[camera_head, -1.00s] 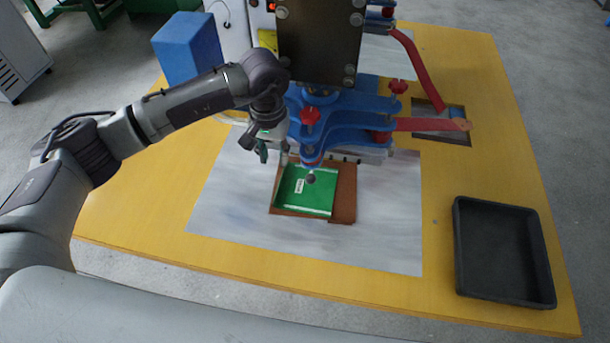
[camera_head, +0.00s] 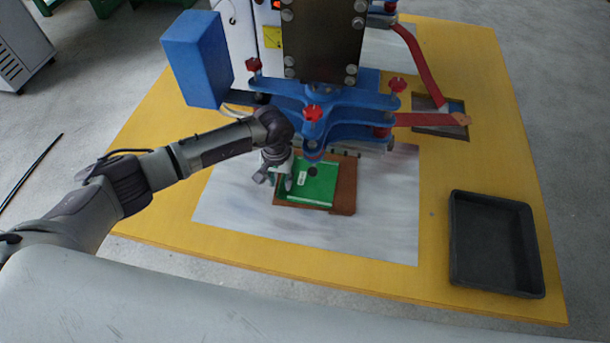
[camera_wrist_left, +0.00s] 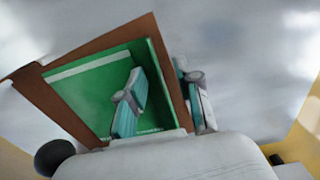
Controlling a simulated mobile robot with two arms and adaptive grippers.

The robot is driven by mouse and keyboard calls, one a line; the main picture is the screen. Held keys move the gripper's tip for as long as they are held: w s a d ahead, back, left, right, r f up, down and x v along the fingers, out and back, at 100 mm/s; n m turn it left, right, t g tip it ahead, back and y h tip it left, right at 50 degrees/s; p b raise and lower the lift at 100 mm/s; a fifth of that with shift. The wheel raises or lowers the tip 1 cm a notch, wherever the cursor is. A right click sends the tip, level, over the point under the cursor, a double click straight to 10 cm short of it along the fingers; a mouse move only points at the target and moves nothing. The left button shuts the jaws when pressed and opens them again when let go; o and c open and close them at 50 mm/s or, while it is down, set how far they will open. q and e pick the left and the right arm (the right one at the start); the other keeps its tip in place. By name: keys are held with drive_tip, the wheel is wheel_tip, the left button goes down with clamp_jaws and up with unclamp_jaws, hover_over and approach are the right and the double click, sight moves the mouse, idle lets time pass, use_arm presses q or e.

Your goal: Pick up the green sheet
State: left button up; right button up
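The green sheet (camera_head: 322,190) lies on a brown board (camera_head: 347,187) under the blue press, with a small white label on it. In the left wrist view the green sheet (camera_wrist_left: 88,88) also shows flat on the brown board (camera_wrist_left: 42,98). My left gripper (camera_head: 279,183) is at the sheet's left edge in the head view. In the left wrist view my left gripper (camera_wrist_left: 163,98) is open, one finger over the green sheet and the other outside the board's edge. Whether the fingers touch the sheet is unclear. My right gripper is not in view.
The blue press arms (camera_head: 335,105) with red knobs overhang the board's far side. A black ball (camera_wrist_left: 54,156) is close to the sheet in the wrist view. An empty dark tray (camera_head: 462,282) stands at the right of the yellow table (camera_head: 440,200). The grey mat in front is clear.

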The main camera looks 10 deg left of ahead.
use_arm(q)
clamp_jaws()
idle(0.4)
